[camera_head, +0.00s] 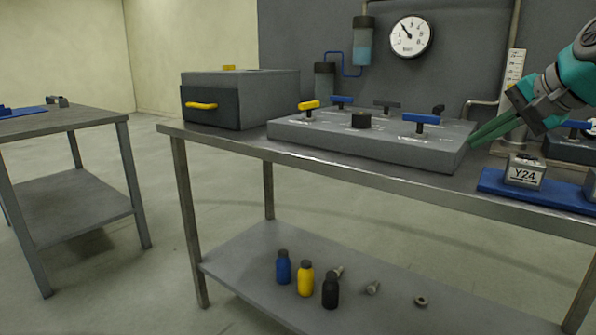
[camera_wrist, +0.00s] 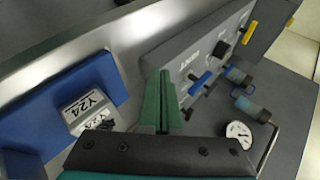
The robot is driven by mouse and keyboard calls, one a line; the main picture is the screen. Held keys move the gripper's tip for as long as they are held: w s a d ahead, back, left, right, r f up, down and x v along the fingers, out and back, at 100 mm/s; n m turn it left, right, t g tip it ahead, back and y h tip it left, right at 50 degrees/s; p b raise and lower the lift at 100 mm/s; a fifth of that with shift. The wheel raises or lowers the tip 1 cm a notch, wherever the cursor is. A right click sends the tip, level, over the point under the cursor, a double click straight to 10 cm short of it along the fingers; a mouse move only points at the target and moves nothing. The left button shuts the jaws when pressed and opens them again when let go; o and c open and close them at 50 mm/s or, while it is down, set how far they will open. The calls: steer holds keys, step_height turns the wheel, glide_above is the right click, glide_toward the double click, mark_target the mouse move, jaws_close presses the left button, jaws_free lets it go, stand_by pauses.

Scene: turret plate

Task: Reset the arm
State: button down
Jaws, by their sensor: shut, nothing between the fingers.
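My gripper (camera_head: 473,142) is at the right in the head view, its green fingers pointing down and left beside the right end of the grey valve panel (camera_head: 340,144). In the wrist view the fingers (camera_wrist: 160,80) are together with nothing between them. The panel carries a yellow handle (camera_head: 309,105), blue handles (camera_head: 421,118), dark handles and a black knob (camera_head: 361,120). Whether the fingertips touch the panel cannot be told. A block labelled Y24 (camera_head: 524,171) sits on a blue mat (camera_head: 490,183) below and right of my gripper.
A grey box with a yellow-handled drawer (camera_head: 210,106) stands at the bench's left end. A gauge (camera_head: 410,36) and pipes are at the back wall. Blue, yellow and black bottles (camera_head: 305,280) stand on the lower shelf (camera_head: 240,262). Another table (camera_head: 70,123) is at left. Floor lies between.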

steer(key=s+a+f+n+g, duration=0.3)
steer(key=s+a+f+n, duration=0.1)
steer(key=a+f, duration=0.45)
steer(key=s+a+f+n+g, duration=0.2)
steer(key=s+a+f+n, duration=0.15)
steer(key=a+f, duration=0.55)
steer(key=s+a+f+n+g+h, duration=0.1)
steer(key=s+f+n+g, duration=0.1)
steer(key=s+f, duration=0.8)
steer(key=s+a+f+n+g+h, duration=0.1)
steer(key=s+f+g, duration=0.3)
steer(key=s+f, duration=0.6)
steer(key=shift+s+a+f+n+h, duration=0.4)
steer(key=shift+s+h, duration=0.3)
steer(key=shift+s, duration=0.4)
steer(key=shift+d, duration=0.1)
